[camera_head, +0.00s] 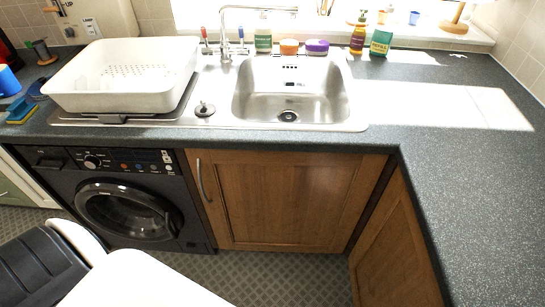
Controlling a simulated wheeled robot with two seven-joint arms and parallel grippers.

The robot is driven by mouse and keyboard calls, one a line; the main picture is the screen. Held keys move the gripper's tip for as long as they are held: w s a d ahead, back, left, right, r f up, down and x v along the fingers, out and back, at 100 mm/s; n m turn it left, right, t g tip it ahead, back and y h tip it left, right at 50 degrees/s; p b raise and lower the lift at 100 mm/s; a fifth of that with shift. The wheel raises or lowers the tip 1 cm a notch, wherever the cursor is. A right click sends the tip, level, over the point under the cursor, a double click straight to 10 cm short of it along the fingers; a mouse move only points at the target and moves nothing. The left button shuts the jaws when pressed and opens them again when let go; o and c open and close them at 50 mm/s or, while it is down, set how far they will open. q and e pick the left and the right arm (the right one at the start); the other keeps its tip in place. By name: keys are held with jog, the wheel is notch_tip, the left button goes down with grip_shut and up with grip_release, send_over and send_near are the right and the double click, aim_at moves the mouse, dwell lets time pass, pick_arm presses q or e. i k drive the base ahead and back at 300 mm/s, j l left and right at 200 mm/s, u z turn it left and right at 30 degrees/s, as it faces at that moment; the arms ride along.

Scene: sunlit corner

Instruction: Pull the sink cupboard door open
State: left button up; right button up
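The sink cupboard door (285,200) is a brown wooden panel door below the sink, and it looks closed, flush under the worktop. Its curved metal bar handle (203,180) is upright near the door's upper left edge, and nothing touches it. The steel sink (290,90) is set in the worktop above the door. Neither of my grippers shows in the head view; white and black parts of mine cover the bottom left.
A black washing machine (130,205) stands directly left of the door. Another wooden cupboard door (392,255) meets the corner at right. A dark speckled worktop (440,150) overhangs both. A white dish rack (125,75) stands left of the sink. Patterned floor (285,275) in front is clear.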

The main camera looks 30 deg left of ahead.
aim_at(299, 202)
jog(key=u, duration=0.75)
jog(key=j+z, duration=0.3)
jog(key=i+l, duration=0.05)
jog(key=l, duration=0.05)
